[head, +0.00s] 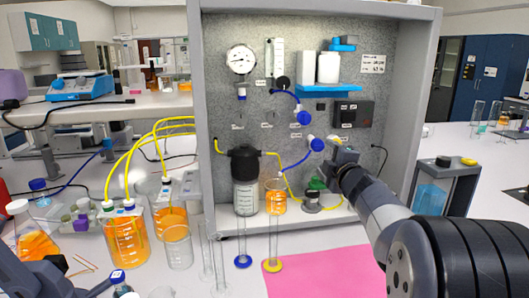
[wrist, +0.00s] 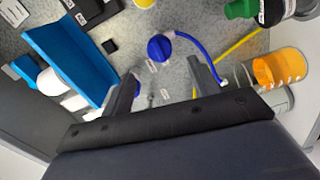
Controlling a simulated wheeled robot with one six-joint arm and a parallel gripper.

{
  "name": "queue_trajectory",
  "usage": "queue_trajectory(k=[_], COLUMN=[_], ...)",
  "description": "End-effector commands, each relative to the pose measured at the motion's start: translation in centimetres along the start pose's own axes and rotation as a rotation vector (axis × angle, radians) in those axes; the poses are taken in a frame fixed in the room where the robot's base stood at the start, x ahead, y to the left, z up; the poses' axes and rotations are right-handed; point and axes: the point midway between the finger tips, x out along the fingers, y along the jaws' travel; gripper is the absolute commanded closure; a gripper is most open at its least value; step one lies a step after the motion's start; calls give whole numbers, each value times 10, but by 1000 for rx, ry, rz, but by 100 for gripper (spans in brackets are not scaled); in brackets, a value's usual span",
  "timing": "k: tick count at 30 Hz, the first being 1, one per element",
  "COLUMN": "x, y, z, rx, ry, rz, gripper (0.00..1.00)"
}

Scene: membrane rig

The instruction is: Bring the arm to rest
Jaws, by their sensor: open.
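My arm reaches in from the lower right in the head view, and my gripper (head: 343,156) is in front of the right part of the rig panel (head: 262,115). In the wrist view my gripper (wrist: 164,85) has its two fingers spread wide, with nothing between them. A blue knob (wrist: 160,47) with a blue tube shows beyond the fingertips, apart from them. In the head view a blue knob (head: 316,144) sits just left of my gripper. My gripper hides part of the panel behind it.
A blue shelf (head: 328,90) with white bottles is above my gripper. An orange-filled cylinder (head: 275,196) and a black-capped vessel (head: 245,185) stand below left. A green-topped item (head: 317,184) is close under it. A clear tank (head: 436,187) stands right. A pink mat (head: 325,273) lies in front.

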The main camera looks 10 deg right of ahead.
Motion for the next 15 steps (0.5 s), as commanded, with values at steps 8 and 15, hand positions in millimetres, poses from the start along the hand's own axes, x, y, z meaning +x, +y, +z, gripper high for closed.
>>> queue_trajectory(k=[8, 15], x=[45, 79], y=[0, 1], z=[-1, 0], rx=[1, 1], ry=[1, 0], rz=[-1, -1], gripper=[42, 42])
